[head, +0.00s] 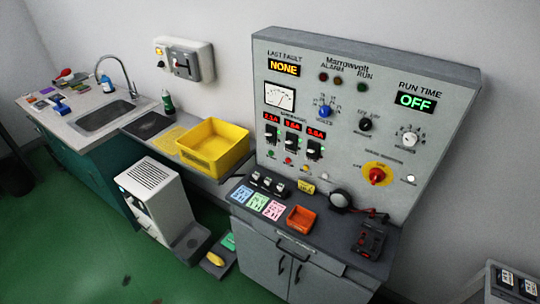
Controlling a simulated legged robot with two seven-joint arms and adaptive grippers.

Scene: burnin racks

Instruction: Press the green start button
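A grey test panel (345,110) stands upright against the wall at right of centre. A row of small buttons sits below its breaker switches. The leftmost, a small button (272,153), looks green, though it is too small to be sure. A red button (289,160) is to its right. The run time display (415,100) reads OFF and the last fault display (284,68) reads NONE. Neither of my grippers is in view.
A grey bench (350,228) below the panel holds cards, an orange tray (301,218) and a dark meter (370,240). A red emergency knob (377,175) is on the panel. A yellow bin (213,148) stands left.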

